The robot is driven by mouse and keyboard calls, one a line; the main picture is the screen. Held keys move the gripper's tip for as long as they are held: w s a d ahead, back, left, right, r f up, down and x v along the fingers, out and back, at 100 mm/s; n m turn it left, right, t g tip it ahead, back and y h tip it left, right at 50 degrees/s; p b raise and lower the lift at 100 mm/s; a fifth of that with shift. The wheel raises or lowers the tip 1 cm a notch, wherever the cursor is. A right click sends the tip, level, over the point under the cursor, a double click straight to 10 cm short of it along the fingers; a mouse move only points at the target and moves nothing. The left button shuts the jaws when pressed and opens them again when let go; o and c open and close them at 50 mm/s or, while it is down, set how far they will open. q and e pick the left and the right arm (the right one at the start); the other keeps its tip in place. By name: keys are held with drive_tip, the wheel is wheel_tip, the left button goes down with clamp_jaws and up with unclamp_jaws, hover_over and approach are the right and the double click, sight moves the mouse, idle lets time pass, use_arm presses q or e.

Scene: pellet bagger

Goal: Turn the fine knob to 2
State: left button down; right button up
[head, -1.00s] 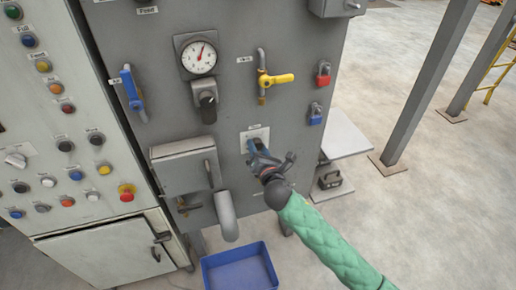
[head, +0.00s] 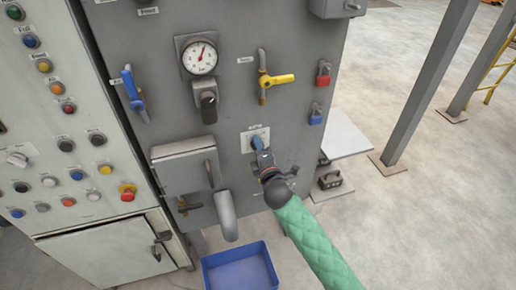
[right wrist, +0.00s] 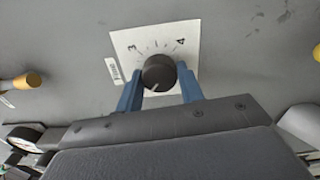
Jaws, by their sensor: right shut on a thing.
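The fine knob (right wrist: 158,75) is round and black, on a white dial plate (right wrist: 190,32) labelled "Fine". In the right wrist view, the numbers 3 and 4 and some tick marks show above the knob. Its pale pointer line points down and slightly left in that view, toward the part of the dial hidden by my gripper. My right gripper (right wrist: 159,84) has its blue fingers on both sides of the knob, shut on it. In the head view my right gripper (head: 261,150) covers the knob, and only part of the plate (head: 247,146) shows. My left gripper is not in view.
On the same grey panel are a pressure gauge (head: 200,58), a yellow-handled valve (head: 276,79), a blue lever (head: 131,88), and red (head: 323,74) and blue padlocks (head: 315,115). A grey bent spout (head: 226,214) stands left of my arm, above a blue bin (head: 238,270).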

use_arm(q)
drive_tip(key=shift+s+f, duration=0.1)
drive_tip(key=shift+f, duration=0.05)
use_arm(e)
drive_tip(key=shift+m, duration=0.6)
drive_tip(key=o, duration=1)
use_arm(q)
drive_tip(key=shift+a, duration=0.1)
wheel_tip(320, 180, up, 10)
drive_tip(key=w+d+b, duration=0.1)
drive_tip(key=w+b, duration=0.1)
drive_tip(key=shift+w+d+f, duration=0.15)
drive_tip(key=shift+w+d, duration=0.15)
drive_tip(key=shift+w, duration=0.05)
use_arm(e)
drive_tip(key=v, duration=0.8)
drive_tip(key=shift+w, duration=0.1)
